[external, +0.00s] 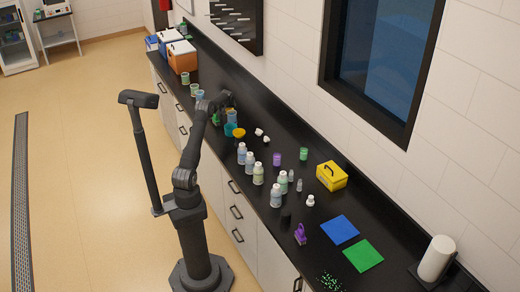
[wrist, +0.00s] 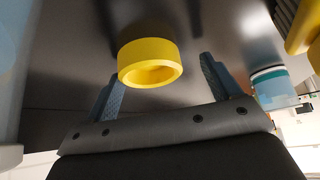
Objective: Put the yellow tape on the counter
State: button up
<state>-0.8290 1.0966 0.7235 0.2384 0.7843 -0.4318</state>
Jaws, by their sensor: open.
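The yellow tape (wrist: 150,62) is a thick ring in the wrist view, with its hollow end facing the camera. It is between and just beyond the tips of my gripper (wrist: 160,85), against the dark counter (wrist: 60,65). The two blue-grey fingers are spread apart, with visible gaps on both sides of the tape. I cannot tell whether the tape touches the counter. In the external view my gripper (external: 228,101) is low over the far part of the black counter (external: 290,140), among cups, and the tape cannot be made out clearly there.
A teal-and-white container (wrist: 275,88) and another yellow object (wrist: 304,28) are close on the right in the wrist view. A yellow-orange dish-like object (external: 239,133) and several bottles (external: 258,173) stand nearer. A yellow box (external: 331,176) is by the wall. Blue (external: 340,229) and green (external: 363,255) squares lie flat.

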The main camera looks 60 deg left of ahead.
jog(key=v, duration=1.2)
jog(key=shift+f, duration=0.15)
jog(key=x, duration=1.2)
notch_tip(320, 180, up, 2)
jog(key=shift+r, duration=0.3)
